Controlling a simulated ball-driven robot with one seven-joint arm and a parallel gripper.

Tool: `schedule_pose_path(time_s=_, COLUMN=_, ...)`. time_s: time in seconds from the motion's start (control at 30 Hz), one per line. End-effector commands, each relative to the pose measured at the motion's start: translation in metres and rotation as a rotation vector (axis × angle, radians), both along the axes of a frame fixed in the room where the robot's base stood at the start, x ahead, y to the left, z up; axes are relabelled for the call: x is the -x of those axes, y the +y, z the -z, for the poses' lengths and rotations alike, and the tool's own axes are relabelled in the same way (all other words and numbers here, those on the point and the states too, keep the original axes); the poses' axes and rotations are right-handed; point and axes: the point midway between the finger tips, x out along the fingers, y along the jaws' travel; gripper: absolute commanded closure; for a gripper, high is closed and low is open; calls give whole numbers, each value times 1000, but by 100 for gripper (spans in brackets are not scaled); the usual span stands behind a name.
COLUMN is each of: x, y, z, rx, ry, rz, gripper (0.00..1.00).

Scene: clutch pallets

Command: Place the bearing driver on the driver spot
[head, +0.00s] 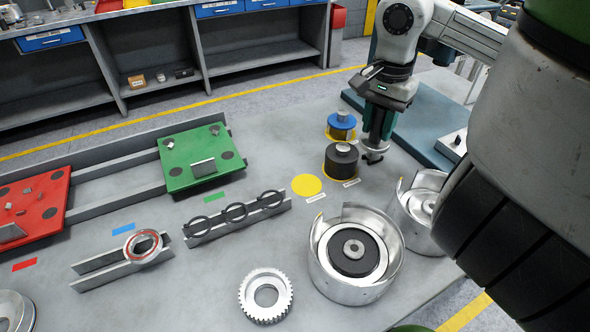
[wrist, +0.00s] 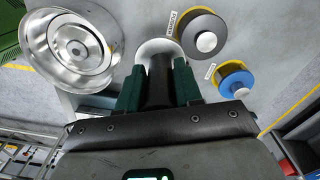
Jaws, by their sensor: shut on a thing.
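My gripper (head: 376,140) is at the right of the bench, just right of the black-topped tool, pointing down. In the wrist view its two green fingers (wrist: 159,84) are shut on a dark cylindrical handle with a pale round end, which I take for the bearing driver (wrist: 158,50).
A black tool (head: 341,161) and a blue tool (head: 341,123) stand on yellow spots close to my gripper. Silver housings (head: 318,262) stand in front. A ring rack (head: 236,218), gear (head: 265,296) and green pallet (head: 190,174) lie left. Bench around the bare disc is partly clear.

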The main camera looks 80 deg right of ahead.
Motion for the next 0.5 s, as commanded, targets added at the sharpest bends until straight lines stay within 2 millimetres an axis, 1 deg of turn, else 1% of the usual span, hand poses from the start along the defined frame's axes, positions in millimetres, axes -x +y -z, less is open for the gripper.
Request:
schedule_pose_path(time_s=0.17, x=-24, y=6, z=8, rx=-3, ry=-3, rz=-8, gripper=100)
schedule_pose_path(time_s=0.5, x=-93, y=22, z=39, rx=-5, ry=-4, rz=-6, gripper=100)
